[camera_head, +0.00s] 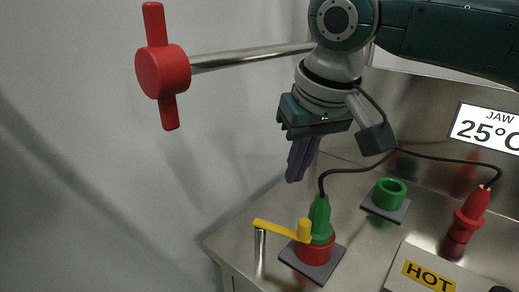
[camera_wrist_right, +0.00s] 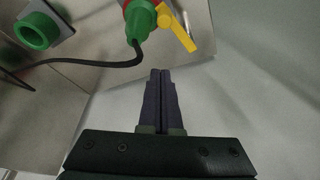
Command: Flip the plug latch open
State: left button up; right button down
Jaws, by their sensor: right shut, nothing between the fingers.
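The plug latch (camera_head: 282,230) is a yellow bar with a raised knob at one end. The knob is beside the green plug (camera_head: 320,211), and the bar's far end lies over a short metal post (camera_head: 260,246). The plug stands upright in a red socket (camera_head: 314,252) on a dark plate. In the right wrist view the latch (camera_wrist_right: 176,30) is at the top, right of the plug (camera_wrist_right: 140,20). My right gripper (camera_head: 293,179) is shut and empty, pointing down above the latch and apart from it. My left gripper is not in view.
An empty green socket (camera_head: 390,193) and a red plug (camera_head: 470,212) stand to the right. A black cable (camera_head: 350,171) runs from the green plug. A box labelled HOT (camera_head: 428,275) is at the lower right. A red T-handle on a rod (camera_head: 162,70) juts out at upper left.

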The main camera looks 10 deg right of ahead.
jog(key=shift+s+d+f+p, duration=0.1)
jog(key=shift+s+f, duration=0.25)
jog(key=shift+f, duration=0.6)
jog(key=shift+s+f+p, duration=0.1)
jog(key=shift+s+f, duration=0.25)
jog(key=shift+f, duration=0.55)
jog(key=shift+s+d+f+p, duration=0.1)
jog(key=shift+s+f, duration=0.25)
jog(key=shift+f, duration=0.6)
jog(key=shift+a, duration=0.1)
